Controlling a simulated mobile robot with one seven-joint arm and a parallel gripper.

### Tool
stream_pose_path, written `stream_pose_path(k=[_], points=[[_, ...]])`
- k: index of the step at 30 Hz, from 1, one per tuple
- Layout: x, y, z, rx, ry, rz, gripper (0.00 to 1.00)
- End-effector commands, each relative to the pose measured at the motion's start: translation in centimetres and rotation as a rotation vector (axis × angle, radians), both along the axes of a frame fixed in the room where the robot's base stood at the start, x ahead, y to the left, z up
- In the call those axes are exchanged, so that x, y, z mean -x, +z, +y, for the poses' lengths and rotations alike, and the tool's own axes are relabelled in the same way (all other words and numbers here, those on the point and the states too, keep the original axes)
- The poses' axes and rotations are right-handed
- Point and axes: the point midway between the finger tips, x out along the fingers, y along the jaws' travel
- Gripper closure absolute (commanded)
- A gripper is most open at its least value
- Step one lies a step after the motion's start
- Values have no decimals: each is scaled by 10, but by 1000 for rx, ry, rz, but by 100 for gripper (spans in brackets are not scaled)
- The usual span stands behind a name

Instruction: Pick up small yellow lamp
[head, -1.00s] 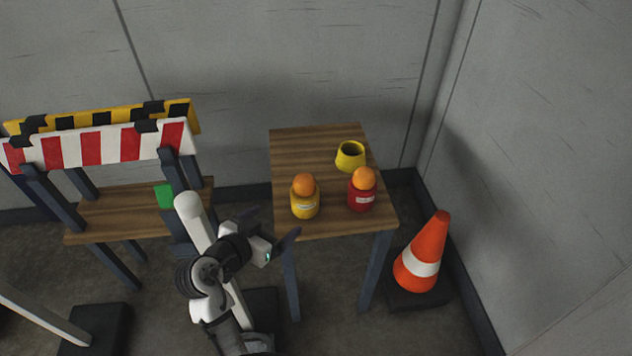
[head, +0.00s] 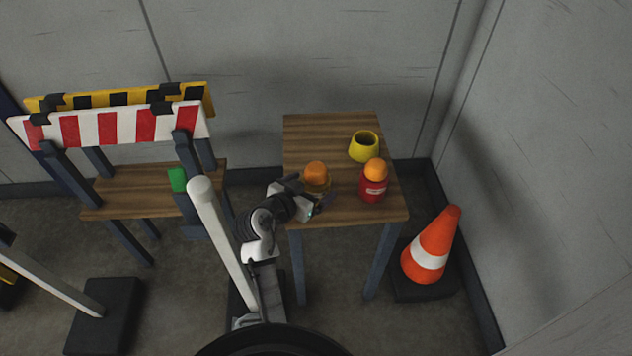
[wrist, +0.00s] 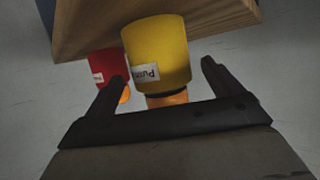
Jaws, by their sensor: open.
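The small yellow lamp, with its orange dome (head: 316,170), stands upright near the front left of the wooden table (head: 325,133). My gripper hides most of its yellow body in the head view. In the upside-down wrist view, the yellow body (wrist: 158,50) with a white label shows large, its dome pointing down the picture. My gripper (head: 311,192) is open at the lamp's front side. In the wrist view the open fingers (wrist: 163,74) lie to either side of the lamp, with gaps visible; I see no grip on it.
A red lamp (head: 372,189) with an orange dome stands close to the right. A yellow cup-like holder (head: 364,148) is behind it. A traffic cone (head: 432,246) stands right of the table, a striped barrier (head: 110,127) to the left. The table's back left is clear.

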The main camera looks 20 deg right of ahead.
Motion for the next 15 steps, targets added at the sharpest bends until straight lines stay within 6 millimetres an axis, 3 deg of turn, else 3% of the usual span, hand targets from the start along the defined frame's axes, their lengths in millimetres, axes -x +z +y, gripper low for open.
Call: stream_pose_path(k=[6,15], points=[[-16,-9,-21,-1,-1,0,9],[-18,-11,-23,0,1,-2,12]])
